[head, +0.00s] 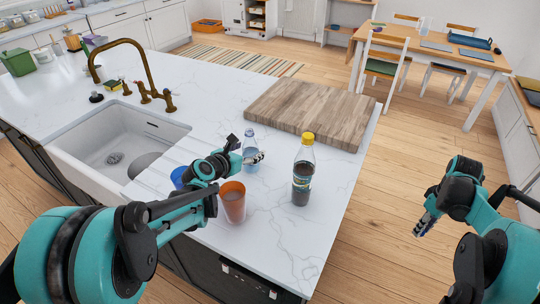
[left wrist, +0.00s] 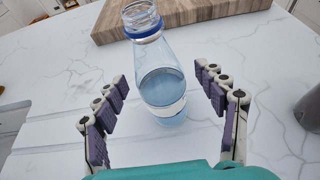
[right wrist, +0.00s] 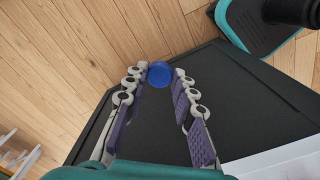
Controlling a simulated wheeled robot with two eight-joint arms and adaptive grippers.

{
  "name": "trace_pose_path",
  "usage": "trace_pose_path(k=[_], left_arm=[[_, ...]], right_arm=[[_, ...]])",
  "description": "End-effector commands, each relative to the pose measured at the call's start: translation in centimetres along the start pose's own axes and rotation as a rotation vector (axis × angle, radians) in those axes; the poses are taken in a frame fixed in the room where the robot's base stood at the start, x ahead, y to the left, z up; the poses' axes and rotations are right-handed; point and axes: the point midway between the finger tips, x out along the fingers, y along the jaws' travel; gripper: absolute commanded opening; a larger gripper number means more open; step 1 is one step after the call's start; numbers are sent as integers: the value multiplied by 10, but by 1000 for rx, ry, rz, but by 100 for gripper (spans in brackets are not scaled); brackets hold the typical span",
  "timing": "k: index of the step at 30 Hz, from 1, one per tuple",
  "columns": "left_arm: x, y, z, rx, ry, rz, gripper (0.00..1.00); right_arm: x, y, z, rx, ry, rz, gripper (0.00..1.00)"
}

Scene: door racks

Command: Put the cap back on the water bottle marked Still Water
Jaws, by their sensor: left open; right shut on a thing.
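A clear water bottle (head: 250,146) stands upright on the white counter, its neck open with a blue ring below the mouth. In the left wrist view the bottle (left wrist: 162,90) stands between the spread fingers of my left gripper (head: 247,157), which is open with gaps on both sides. No label text is readable. My right gripper (head: 426,224) hangs away from the counter at the right, above the floor. In the right wrist view it is shut on a round blue cap (right wrist: 160,74) at its fingertips.
A dark bottle with a yellow cap (head: 302,172) stands right of the clear bottle. An orange cup (head: 233,203) and a partly hidden blue cup (head: 178,176) are near my left arm. A wooden board (head: 315,110) lies behind; the sink (head: 115,150) is at left.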

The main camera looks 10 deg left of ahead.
Motion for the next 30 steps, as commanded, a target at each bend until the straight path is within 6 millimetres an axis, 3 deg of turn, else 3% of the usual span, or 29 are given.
trace_pose_path(k=[1,7,11,12,23,30], left_arm=[[0,0,0,0,0,0,63],[0,0,0,0,0,0,12],[0,0,0,0,0,0,12],[0,0,0,0,0,0,6],[-1,0,3,0,0,0,6],[-7,0,15,0,0,0,6]], right_arm=[[0,0,0,0,0,0,17],[0,0,0,0,0,0,17],[0,0,0,0,0,0,17],[0,0,0,0,0,0,17],[-2,0,0,0,0,0,17],[-9,0,0,0,0,0,17]])
